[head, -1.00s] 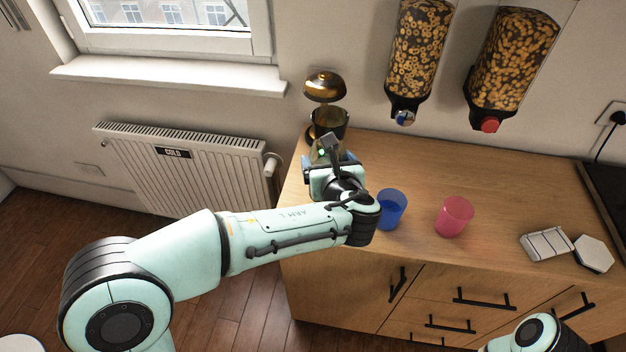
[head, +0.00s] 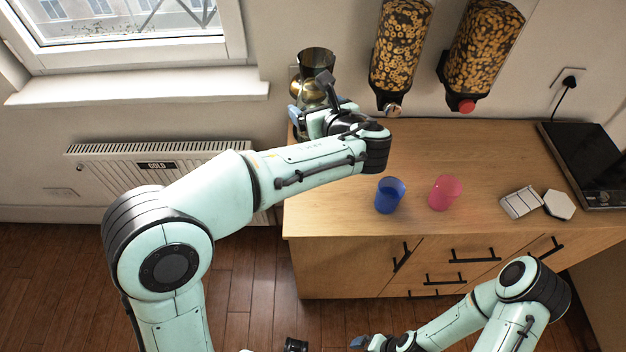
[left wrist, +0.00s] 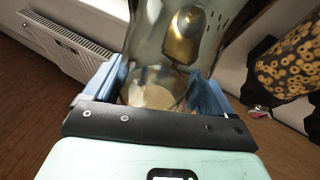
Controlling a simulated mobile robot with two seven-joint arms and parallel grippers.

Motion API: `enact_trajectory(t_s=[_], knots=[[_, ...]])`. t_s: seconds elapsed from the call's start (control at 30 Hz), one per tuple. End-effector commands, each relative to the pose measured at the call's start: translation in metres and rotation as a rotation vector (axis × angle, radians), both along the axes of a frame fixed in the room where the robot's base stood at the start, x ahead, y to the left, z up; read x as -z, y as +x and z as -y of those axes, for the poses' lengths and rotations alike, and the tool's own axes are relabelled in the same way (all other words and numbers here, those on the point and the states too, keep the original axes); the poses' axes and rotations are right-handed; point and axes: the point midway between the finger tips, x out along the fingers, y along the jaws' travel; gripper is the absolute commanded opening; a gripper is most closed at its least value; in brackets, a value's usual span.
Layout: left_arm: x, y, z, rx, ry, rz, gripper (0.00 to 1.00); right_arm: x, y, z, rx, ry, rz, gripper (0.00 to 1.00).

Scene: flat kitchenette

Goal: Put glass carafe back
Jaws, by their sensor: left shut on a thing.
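The glass carafe (head: 317,60) is smoky, see-through glass with a dark open rim. My left gripper (head: 319,108) is shut on it and holds it roughly upright over the counter's back left corner. In the left wrist view the carafe (left wrist: 150,62) stands between the two blue fingers, and its base shows as a pale disc. A gold dome (head: 308,88) shows behind the carafe; what lies under it is hidden by my gripper. My right gripper (head: 360,342) is low at the bottom edge, away from the counter, and its fingers are not clear.
A blue cup (head: 389,196) and a pink cup (head: 445,193) stand on the wooden counter (head: 480,160). Two cereal dispensers (head: 401,45) hang on the wall. A white slotted block (head: 521,203) and a white hexagonal piece (head: 559,205) lie at right, near a black hob (head: 590,165).

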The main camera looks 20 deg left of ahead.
Motion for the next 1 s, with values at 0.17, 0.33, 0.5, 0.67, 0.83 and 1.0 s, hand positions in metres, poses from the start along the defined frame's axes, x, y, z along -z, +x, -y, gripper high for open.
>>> enact_trajectory(t_s=[0.17,0.33,0.5,0.67,0.83,1.0], knots=[[0.016,0.0,0.0,-0.003,0.004,0.001,0.14,0.004,-0.003,0.0,0.0,0.0,-0.006,0.97],[0.058,0.0,0.0,-0.002,0.005,-0.002,0.14,0.014,-0.008,0.0,0.0,0.0,-0.012,0.97],[0.099,0.0,0.0,-0.003,0.005,-0.001,0.14,0.021,-0.012,0.0,0.0,0.0,-0.016,0.97],[0.133,0.0,0.0,-0.003,0.004,0.001,0.14,0.026,-0.014,0.0,-0.001,0.001,-0.017,0.97],[0.151,0.001,0.0,-0.003,0.002,0.004,0.14,0.028,-0.015,0.0,0.0,0.0,-0.019,0.97],[0.163,0.001,0.0,-0.002,0.002,0.003,0.14,0.029,-0.015,0.0,0.0,0.0,-0.019,0.97]])
